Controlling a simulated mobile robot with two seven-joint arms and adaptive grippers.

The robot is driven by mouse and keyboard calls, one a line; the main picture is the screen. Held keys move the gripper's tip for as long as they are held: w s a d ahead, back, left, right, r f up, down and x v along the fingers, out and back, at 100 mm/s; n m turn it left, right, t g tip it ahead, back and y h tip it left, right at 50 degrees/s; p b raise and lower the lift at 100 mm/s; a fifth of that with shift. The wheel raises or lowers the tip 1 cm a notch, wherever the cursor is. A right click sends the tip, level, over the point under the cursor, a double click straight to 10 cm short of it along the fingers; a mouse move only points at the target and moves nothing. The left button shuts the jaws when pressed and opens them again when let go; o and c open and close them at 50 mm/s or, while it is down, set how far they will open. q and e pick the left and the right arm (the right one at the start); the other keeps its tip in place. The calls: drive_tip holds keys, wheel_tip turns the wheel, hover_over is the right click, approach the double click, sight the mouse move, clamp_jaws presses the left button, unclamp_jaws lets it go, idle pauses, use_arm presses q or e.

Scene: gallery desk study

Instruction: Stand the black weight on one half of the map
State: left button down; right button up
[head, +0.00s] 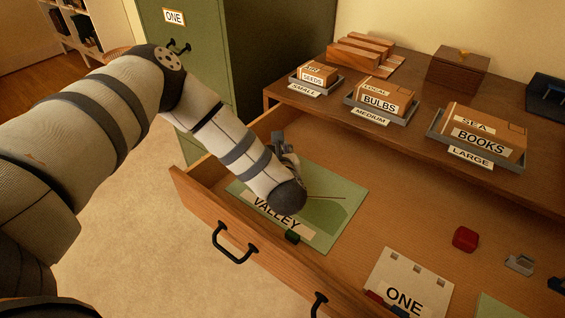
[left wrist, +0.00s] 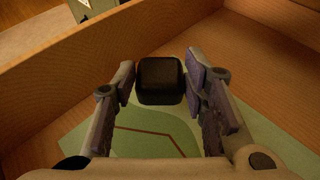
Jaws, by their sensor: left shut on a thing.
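My left gripper (head: 284,146) is over the far left part of the open drawer, partly hidden behind my own wrist. In the left wrist view its two fingers (left wrist: 162,86) are shut on the black weight (left wrist: 160,80), a dark block with rounded edges. I cannot make the weight out in the head view. The green map (head: 340,190), labelled VALLEY, lies flat in the drawer below my wrist. It also shows in the left wrist view (left wrist: 85,135), with a brown line on it, beneath the fingers. My right gripper is not in view.
A dark green block (head: 292,237) is at the map's near edge. A red block (head: 465,238), a grey piece (head: 519,263) and a card marked ONE (head: 408,275) lie to the right. Drawer walls (head: 205,200) enclose the map. Labelled boxes in trays (head: 480,155) stand behind.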

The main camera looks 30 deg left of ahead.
use_arm(q)
drive_tip(key=shift+w+f, duration=0.65)
wheel_tip(320, 180, down, 3)
drive_tip(key=shift+w+b, duration=0.1)
drive_tip(key=shift+b, duration=0.35)
drive_tip(key=shift+r, duration=0.1)
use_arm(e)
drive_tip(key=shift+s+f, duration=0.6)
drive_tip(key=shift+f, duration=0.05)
use_arm(q)
drive_tip(key=c, duration=1.4)
unclamp_jaws()
drive_tip(key=shift+f, duration=0.2)
drive_tip(key=o, duration=0.4)
drive_tip(key=shift+o, duration=0.2)
drive_tip(key=shift+r, duration=0.1)
